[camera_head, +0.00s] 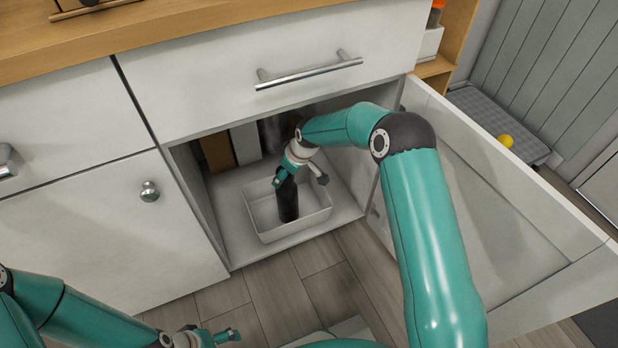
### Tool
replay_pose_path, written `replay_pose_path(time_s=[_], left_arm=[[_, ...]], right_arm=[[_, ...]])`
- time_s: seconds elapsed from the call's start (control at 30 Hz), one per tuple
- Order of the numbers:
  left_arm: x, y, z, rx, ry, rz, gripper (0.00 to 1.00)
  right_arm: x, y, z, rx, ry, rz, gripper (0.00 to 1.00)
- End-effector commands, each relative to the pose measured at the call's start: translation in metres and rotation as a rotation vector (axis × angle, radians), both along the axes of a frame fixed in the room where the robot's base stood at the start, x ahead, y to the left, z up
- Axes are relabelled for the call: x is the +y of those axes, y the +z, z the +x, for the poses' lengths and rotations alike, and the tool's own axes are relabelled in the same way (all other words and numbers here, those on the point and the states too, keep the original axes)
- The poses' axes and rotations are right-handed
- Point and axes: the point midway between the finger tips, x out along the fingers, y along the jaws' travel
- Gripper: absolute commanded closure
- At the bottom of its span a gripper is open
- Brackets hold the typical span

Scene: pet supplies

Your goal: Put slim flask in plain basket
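The slim flask (288,203) is black and stands nearly upright inside the white rectangular basket (305,227), at its middle. The basket rests on the cabinet floor near the open front. My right gripper (284,179) reaches into the cabinet from above and is at the flask's upper end, seemingly closed around it; the far finger is partly hidden. Whether the flask's base touches the basket floor is hard to tell. My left gripper (226,337) is low at the bottom edge, in front of the cabinet and away from the basket; its finger gap is not clear.
The cabinet door (500,205) stands open on the right, beside my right arm. A brown box (217,152), a white box (245,143) and a grey cylinder (271,133) stand behind the basket. A drawer with a bar handle (309,72) is shut above the opening.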

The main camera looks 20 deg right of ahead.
Motion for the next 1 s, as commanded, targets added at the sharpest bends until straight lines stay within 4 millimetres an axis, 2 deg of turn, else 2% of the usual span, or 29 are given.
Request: replay_pose_path(time_s=[0.17, 0.5, 0.77, 0.87, 0.97, 1.0], left_arm=[[0.0, 0.012, 0.0, 0.0, 0.0, 0.0, 0.17], [0.0, 0.028, 0.0, 0.0, 0.0, 0.0, 0.17], [0.0, 0.033, 0.0, 0.0, 0.0, 0.0, 0.17], [0.0, 0.034, 0.0, 0.0, 0.0, 0.0, 0.17], [0.0, 0.034, 0.0, 0.0, 0.0, 0.0, 0.17], [0.0, 0.034, 0.0, 0.0, 0.0, 0.0, 0.17]], right_arm=[[-0.006, 0.029, -0.008, -0.002, -0.002, 0.0, 0.24], [-0.048, 0.026, -0.071, 0.003, -0.005, 0.001, 0.24], [-0.069, 0.024, -0.103, 0.001, -0.003, 0.0, 0.24], [-0.066, 0.018, -0.113, 0.014, -0.016, 0.012, 0.24], [-0.045, -0.001, -0.138, 0.062, -0.076, 0.056, 0.24], [-0.032, -0.012, -0.153, 0.094, -0.117, 0.083, 0.24]])
